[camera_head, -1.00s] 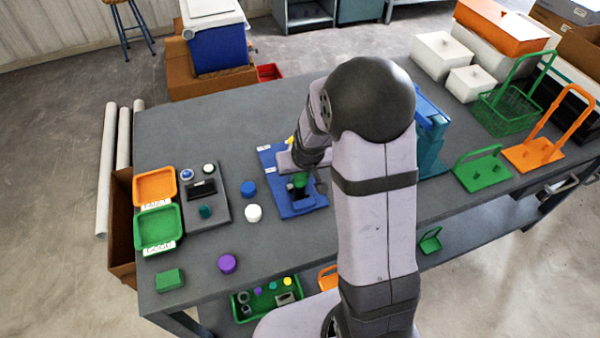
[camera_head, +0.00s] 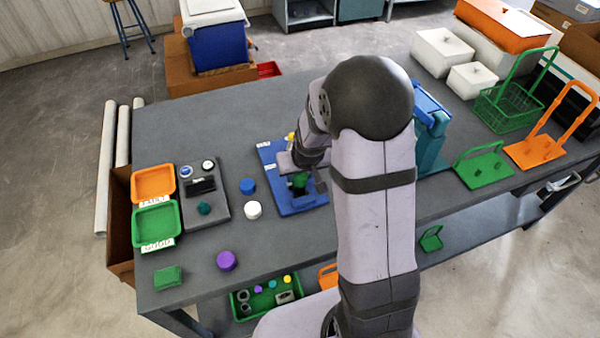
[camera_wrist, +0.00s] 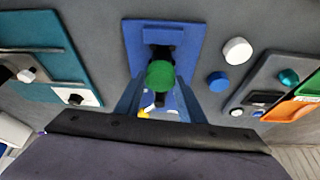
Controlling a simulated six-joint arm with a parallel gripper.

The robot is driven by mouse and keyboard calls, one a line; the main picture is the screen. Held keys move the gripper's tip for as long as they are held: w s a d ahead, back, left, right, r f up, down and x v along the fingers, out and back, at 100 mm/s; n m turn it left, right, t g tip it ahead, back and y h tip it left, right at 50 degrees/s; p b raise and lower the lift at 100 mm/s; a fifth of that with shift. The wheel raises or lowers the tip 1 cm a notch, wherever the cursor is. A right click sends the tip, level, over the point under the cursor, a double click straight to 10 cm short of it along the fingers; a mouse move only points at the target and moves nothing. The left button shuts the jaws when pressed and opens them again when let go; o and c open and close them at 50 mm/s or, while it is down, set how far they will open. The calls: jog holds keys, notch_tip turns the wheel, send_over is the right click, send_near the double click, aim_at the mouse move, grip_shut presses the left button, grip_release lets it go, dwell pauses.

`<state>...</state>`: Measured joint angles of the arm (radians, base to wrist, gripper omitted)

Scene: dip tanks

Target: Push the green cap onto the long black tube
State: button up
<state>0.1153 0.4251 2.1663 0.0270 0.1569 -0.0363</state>
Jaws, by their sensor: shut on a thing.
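The green cap (camera_wrist: 160,75) is between the fingers of my gripper (camera_wrist: 158,82) in the wrist view. My gripper is shut on it. The cap also shows in the head view (camera_head: 300,180), beside the end of my arm. A dark piece, apparently the long black tube (camera_wrist: 164,50), shows partly behind the cap over the blue board (camera_wrist: 138,42). The cap hides much of it, so I cannot tell how far the cap sits on the tube. The blue board also shows in the head view (camera_head: 288,206).
A blue cap (camera_head: 248,186), a white cap (camera_head: 253,210) and a purple cap (camera_head: 226,260) stand loose left of the board. My arm hides the table's middle.

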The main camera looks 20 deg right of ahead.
jog(key=shift+f, duration=0.2)
jog(key=o, duration=1.6)
jog(key=shift+r, duration=0.1)
jog(key=shift+r+p, duration=3.25)
jog(key=shift+r, duration=0.7)
